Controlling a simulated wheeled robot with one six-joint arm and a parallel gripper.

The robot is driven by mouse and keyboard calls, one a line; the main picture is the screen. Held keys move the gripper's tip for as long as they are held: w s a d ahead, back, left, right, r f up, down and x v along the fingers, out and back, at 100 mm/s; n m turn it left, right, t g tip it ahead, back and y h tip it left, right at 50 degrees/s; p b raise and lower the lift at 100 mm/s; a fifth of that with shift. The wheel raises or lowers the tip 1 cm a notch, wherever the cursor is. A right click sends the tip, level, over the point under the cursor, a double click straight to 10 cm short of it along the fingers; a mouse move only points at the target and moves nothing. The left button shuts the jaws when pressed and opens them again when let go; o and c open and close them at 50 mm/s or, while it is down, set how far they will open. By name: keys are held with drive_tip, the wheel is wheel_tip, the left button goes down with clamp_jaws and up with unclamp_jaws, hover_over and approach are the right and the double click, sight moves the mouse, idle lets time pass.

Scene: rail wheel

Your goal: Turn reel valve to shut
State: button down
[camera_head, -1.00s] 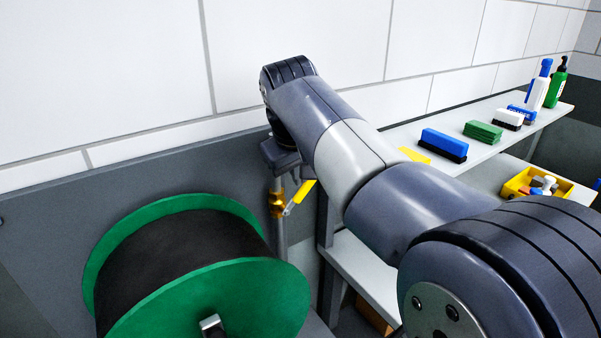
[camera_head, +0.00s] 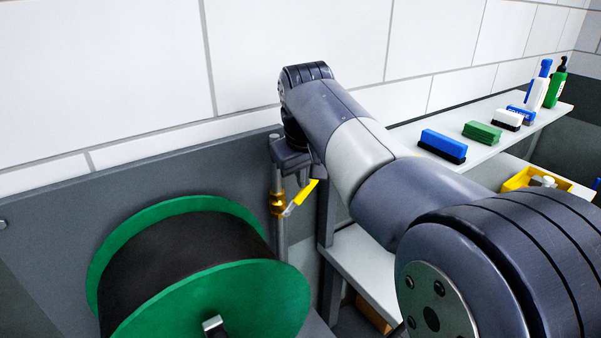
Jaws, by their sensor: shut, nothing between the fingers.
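The reel valve is a brass fitting (camera_head: 277,202) on an upright grey pipe, behind and right of the green-rimmed hose reel (camera_head: 250,305). Its yellow lever (camera_head: 306,192) slants up to the right from the brass body. My gripper (camera_head: 302,178) points down at the end of my arm, just above the lever's upper end. It is shut and empty. Its fingers are small and dark here, and I cannot tell whether they touch the lever.
A grey shelf unit (camera_head: 478,150) stands on the right with a blue brush (camera_head: 443,143), a green brush (camera_head: 482,132), bottles and a yellow bin (camera_head: 520,180). A tiled wall (camera_head: 100,70) rises behind. My arm crosses in front of the shelves.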

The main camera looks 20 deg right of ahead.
sight(314, 182)
drive_tip(key=shift+d, duration=0.15)
drive_tip(key=d+f+y+p, duration=0.1)
drive_tip(key=w+d+g+y+p, duration=0.1)
drive_tip(key=y+p, duration=0.1)
drive_tip(key=shift+d+f+m, duration=0.25)
drive_tip(key=shift+f+m, duration=0.05)
drive_tip(key=shift+f, duration=0.05)
drive_tip(key=shift+w+d+f, duration=0.15)
drive_tip(key=shift+d+f, duration=0.3)
drive_tip(key=shift+f, duration=0.25)
drive_tip(key=shift+w+d+f, duration=0.1)
drive_tip(key=shift+d+f, duration=0.35)
drive_tip(key=shift+f, duration=0.2)
